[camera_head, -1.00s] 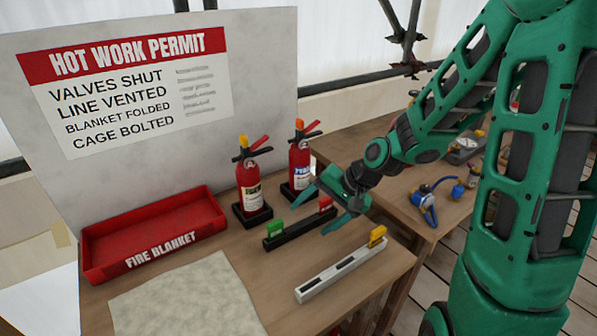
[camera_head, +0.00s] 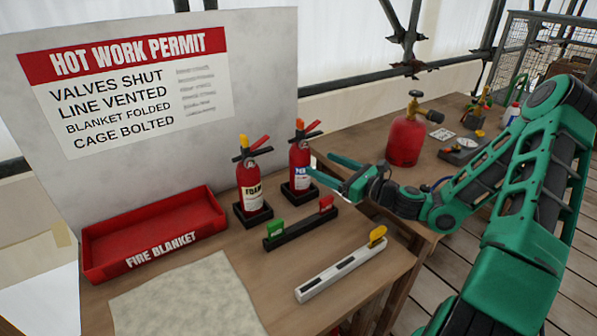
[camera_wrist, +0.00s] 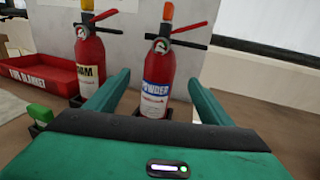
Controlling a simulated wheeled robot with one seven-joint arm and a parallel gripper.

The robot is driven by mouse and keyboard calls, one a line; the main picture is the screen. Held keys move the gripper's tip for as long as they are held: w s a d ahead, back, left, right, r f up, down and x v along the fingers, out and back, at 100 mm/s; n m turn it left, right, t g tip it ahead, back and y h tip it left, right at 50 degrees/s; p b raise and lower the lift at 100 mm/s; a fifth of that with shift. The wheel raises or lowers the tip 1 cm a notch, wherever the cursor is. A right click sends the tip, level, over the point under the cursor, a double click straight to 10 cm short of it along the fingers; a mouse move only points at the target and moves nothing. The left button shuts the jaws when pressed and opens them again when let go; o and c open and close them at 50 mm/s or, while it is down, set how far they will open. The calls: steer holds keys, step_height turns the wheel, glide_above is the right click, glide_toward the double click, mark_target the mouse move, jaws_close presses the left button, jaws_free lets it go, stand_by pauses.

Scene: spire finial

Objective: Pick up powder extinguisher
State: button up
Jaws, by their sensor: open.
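The powder extinguisher (camera_head: 299,158) is red with a blue-banded label and an orange top. It stands upright in a black base on the wooden table, right of the foam extinguisher (camera_head: 250,187).
A black rail with green and red tabs (camera_head: 300,230) and a light bar with a yellow handle (camera_head: 340,278) lie in front. The red fire blanket tray (camera_head: 155,250) is left. A red gas cylinder (camera_head: 406,140) stands behind my arm. A permit board (camera_head: 150,160) backs the table.

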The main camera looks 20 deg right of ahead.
mark_target(300, 153)
steer(key=x, duration=1)
steer(key=shift+w+r, duration=0.15)
steer(key=shift+w, duration=0.05)
steer(key=shift+r, duration=0.1)
jaws_close()
